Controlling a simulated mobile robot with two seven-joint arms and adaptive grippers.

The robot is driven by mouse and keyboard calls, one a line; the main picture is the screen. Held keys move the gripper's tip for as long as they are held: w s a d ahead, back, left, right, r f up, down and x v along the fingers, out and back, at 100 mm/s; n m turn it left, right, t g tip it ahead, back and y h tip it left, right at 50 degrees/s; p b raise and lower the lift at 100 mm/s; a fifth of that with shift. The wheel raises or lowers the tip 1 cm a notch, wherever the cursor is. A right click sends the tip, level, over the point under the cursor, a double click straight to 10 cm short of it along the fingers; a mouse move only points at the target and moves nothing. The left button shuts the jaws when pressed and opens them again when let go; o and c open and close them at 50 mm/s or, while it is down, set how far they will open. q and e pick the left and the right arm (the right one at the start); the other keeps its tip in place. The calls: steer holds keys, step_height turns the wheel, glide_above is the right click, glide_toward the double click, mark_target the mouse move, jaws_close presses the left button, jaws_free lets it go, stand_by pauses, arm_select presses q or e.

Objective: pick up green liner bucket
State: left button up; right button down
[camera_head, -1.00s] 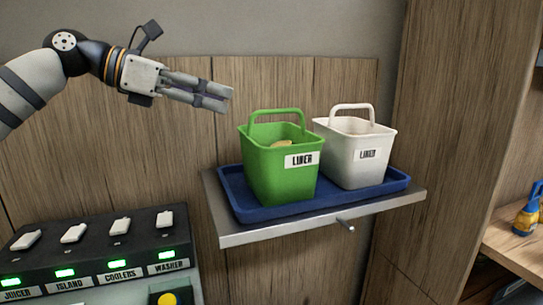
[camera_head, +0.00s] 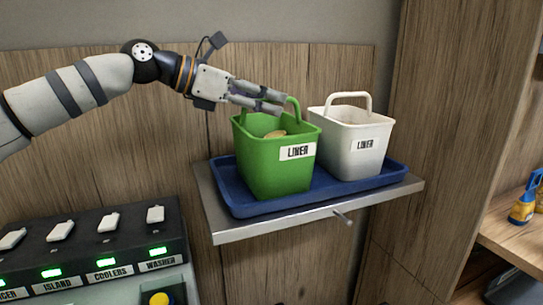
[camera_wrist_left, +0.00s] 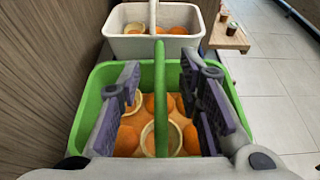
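The green liner bucket (camera_head: 275,170) stands upright on a blue tray, with a white "LINER" label on its front and its handle raised. My left gripper (camera_head: 284,102) is over its top, at the raised handle. In the left wrist view the green handle (camera_wrist_left: 160,105) runs between the two spread fingers of my left gripper (camera_wrist_left: 160,72). The fingers are open, with gaps on both sides of the handle. The green bucket (camera_wrist_left: 98,82) holds orange round things and pale cups below the fingers. My right gripper is not in view.
A white liner bucket (camera_head: 342,160) stands right beside the green one on the blue tray (camera_head: 232,196), which rests on a metal shelf (camera_head: 285,226) against a wooden wall. A switch panel (camera_head: 90,240) is at lower left. A wooden shelf (camera_head: 510,240) with a bottle is at right.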

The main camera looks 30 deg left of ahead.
arm_select(q)
jaws_close()
steer(key=shift+a+r, duration=0.1)
steer(key=shift+r, duration=0.05)
